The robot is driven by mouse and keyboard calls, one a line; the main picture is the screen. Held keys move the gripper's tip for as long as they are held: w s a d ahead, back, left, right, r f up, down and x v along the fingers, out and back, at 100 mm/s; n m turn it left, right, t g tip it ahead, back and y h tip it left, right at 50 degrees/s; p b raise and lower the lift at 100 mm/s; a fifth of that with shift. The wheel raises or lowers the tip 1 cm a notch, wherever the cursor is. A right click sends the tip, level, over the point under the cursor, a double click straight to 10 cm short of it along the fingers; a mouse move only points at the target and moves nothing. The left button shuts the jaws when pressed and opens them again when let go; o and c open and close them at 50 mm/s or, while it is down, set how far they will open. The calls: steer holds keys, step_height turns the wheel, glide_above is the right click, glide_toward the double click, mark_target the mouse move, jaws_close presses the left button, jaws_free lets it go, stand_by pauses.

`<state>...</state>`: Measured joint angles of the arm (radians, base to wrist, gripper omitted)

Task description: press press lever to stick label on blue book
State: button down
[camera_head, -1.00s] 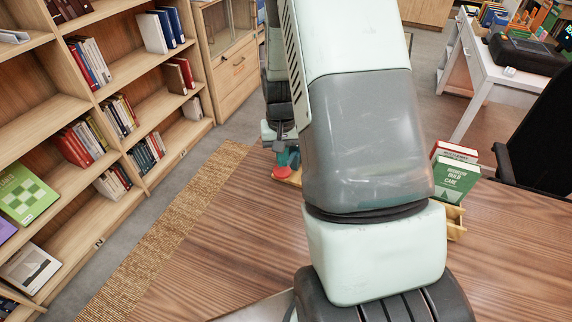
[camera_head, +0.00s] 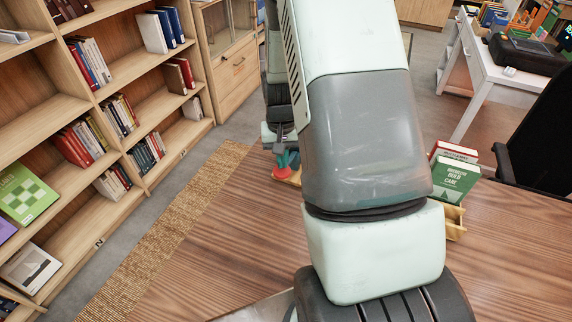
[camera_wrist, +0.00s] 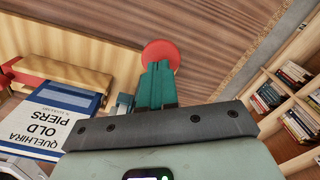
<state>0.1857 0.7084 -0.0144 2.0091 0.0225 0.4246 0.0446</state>
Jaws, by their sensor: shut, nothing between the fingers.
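My gripper (camera_wrist: 157,68) is shut and empty, its teal fingers together. In the wrist view its tips overlap the edge of the round red knob of the press lever (camera_wrist: 161,50); I cannot tell whether they touch it. The knob also shows in the head view (camera_head: 287,175), just below the fingers (camera_head: 287,160). The blue book (camera_wrist: 58,119), with a white cover panel, lies to the left of the fingers in the wrist view, beside a wooden block (camera_wrist: 80,74). My arm hides the book and most of the press in the head view.
A green book and a red book (camera_head: 457,180) stand in a wooden holder (camera_head: 453,222) at the table's right. A bookcase (camera_head: 120,85) stands at the left. The near left of the wooden table (camera_head: 225,235) is clear.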

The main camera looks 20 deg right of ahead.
steer(key=shift+f, duration=1.9)
steer(key=shift+r, duration=4.5)
step_height(320, 180, up, 11)
steer(key=s+a+t, duration=0.1)
steer(key=s+a, duration=0.1)
steer(key=a, duration=0.1)
steer(key=s+a+r+n+t, duration=0.1)
steer(key=s+a+r+t, duration=0.1)
steer(key=s+r, duration=0.6)
steer(key=s+a+r+n+t, duration=0.2)
steer(key=s+a+r, duration=0.2)
steer(key=s+r, duration=0.4)
steer(key=s, duration=0.4)
steer(key=shift+s+t, duration=0.2)
steer(key=shift+t, duration=0.1)
